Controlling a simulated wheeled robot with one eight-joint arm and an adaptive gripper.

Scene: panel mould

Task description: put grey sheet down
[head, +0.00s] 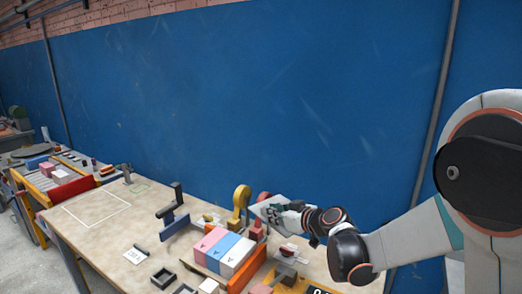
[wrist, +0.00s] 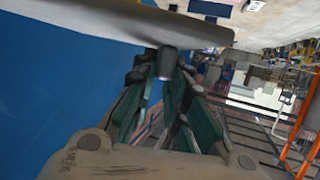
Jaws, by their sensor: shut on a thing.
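The grey sheet (wrist: 110,25) spans the top of the wrist view, seen at a low angle, with a dark rounded piece by its near edge. My gripper (wrist: 165,68) is shut on it at the fingertips. In the head view my gripper (head: 286,217) is at the right end of the workbench, above the tabletop. The sheet (head: 266,205) shows there as a small light grey shape at the fingers, partly hidden by them.
A white rectangle outline (head: 97,212) marks a bare area of the workbench (head: 115,240) at left. A dark blue clamp-like fixture (head: 174,212) stands mid-bench.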

